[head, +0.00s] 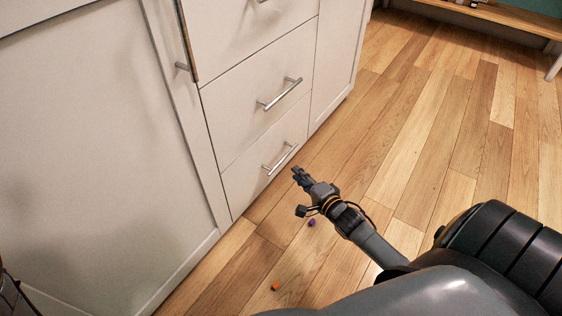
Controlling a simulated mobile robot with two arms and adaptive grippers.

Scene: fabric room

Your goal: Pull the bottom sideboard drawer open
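The white sideboard (90,120) fills the left and middle of the head view. Its bottom drawer (240,185) is shut, flush with the front, and has a silver bar handle (279,160). My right gripper (297,172) is in front of this drawer, close to the lower right of the handle in the picture. A gap to the handle shows, and nothing is seen in its fingers. The fingers are small and overlap in this view, so I cannot tell if they are open. My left gripper is not in view.
The middle drawer (262,95) above is shut, with its own bar handle (279,94). A small purple object (311,222) and a small orange one (275,286) lie on the wooden floor (440,130). The floor to the right is clear. A wooden bench (510,20) stands at the back right.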

